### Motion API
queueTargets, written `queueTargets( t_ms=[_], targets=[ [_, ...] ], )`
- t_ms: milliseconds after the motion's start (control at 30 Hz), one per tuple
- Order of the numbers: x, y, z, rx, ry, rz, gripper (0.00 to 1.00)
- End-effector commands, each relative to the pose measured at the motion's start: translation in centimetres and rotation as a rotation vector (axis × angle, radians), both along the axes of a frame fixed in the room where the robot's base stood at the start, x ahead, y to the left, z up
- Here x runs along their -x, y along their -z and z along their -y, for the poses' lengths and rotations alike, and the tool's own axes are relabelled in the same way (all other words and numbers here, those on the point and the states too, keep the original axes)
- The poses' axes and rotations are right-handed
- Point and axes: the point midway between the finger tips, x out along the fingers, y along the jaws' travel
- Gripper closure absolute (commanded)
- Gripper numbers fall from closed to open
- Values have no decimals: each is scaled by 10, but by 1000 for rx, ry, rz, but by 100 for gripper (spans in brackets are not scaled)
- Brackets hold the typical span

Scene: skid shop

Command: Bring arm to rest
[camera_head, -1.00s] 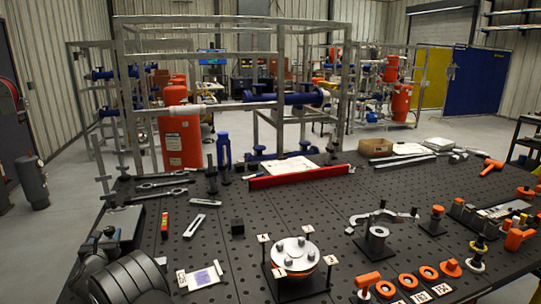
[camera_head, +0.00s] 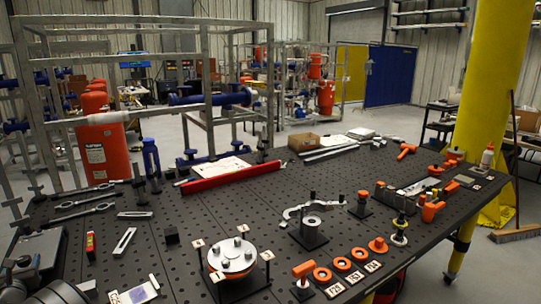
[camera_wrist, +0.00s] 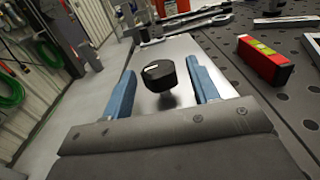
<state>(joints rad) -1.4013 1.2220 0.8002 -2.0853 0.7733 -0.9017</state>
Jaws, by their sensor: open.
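My gripper (camera_wrist: 163,88) shows in the wrist view with two blue fingers spread apart. A round black knob (camera_wrist: 158,74) is seen between the fingers, standing over a smooth grey plate (camera_wrist: 180,50). I see no contact between fingers and knob, and nothing is held. I cannot clearly make out my gripper in the head view.
A red level (camera_wrist: 265,62) lies right of the gripper; the head view also shows it (camera_head: 90,245). The perforated black table (camera_head: 150,220) carries wrenches (camera_head: 85,202), a flanged orange fixture (camera_head: 232,257) and a red bar (camera_head: 230,176). A yellow column (camera_head: 495,90) stands right.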

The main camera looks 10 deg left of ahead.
Motion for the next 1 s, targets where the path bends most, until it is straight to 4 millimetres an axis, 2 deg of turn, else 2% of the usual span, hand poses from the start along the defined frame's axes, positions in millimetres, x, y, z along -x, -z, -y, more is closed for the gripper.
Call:
queueTargets(
  t_ms=[467,900,1000],
  targets=[
    [54,-1,48,2,-3,1,45],
    [111,0,102,4,-4,1,45],
    [119,0,110,1,-2,0,45]
  ],
)
